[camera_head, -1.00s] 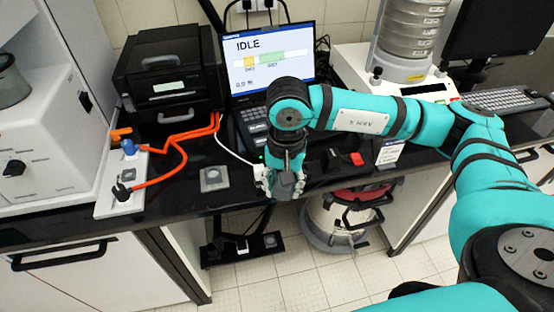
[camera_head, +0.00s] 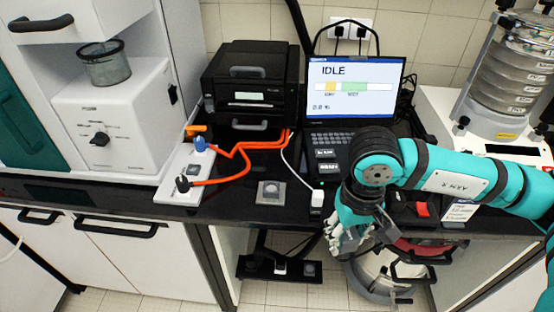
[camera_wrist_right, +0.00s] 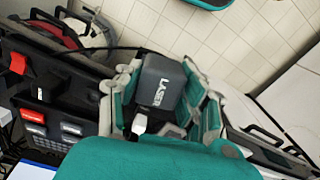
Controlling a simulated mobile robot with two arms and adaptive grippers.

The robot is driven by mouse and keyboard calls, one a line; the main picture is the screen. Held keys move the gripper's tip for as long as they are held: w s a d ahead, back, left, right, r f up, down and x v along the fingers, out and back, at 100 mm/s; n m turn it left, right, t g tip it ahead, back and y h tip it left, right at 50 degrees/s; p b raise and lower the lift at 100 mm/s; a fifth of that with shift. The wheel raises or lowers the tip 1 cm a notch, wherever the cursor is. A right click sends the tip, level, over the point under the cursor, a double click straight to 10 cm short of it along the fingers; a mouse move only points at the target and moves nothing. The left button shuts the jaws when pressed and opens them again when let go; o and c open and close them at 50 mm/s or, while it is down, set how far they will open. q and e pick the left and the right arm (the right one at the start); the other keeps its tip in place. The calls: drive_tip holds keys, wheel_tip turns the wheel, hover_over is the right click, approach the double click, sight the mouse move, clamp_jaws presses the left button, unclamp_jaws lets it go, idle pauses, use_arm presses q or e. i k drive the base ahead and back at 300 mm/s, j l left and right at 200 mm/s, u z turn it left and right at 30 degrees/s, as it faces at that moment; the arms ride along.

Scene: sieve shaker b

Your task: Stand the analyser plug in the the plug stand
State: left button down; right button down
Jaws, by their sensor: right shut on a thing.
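My right gripper (camera_head: 346,236) is shut on a dark grey block lettered LASER, which I take as the analyser plug (camera_wrist_right: 162,82). The right wrist view shows the plug between the fingers of the right gripper (camera_wrist_right: 168,98). In the head view the fingers mostly hide it. The gripper hangs at the bench's front edge. The plug stand (camera_head: 270,188), a small grey square block with a round top feature, sits on the black bench to the left of the gripper, apart from it. My left gripper is not in view.
A white plug (camera_head: 317,200) on a white cable stands between stand and gripper. A white socket strip (camera_head: 172,188) with orange cables lies left of the stand. A laptop (camera_head: 355,90) and black printer-like box (camera_head: 250,85) are behind. A red switch (camera_head: 422,209) lies right.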

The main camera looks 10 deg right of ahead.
sight(269, 192)
drive_tip(key=l, duration=0.6)
drive_tip(key=u, duration=1.2)
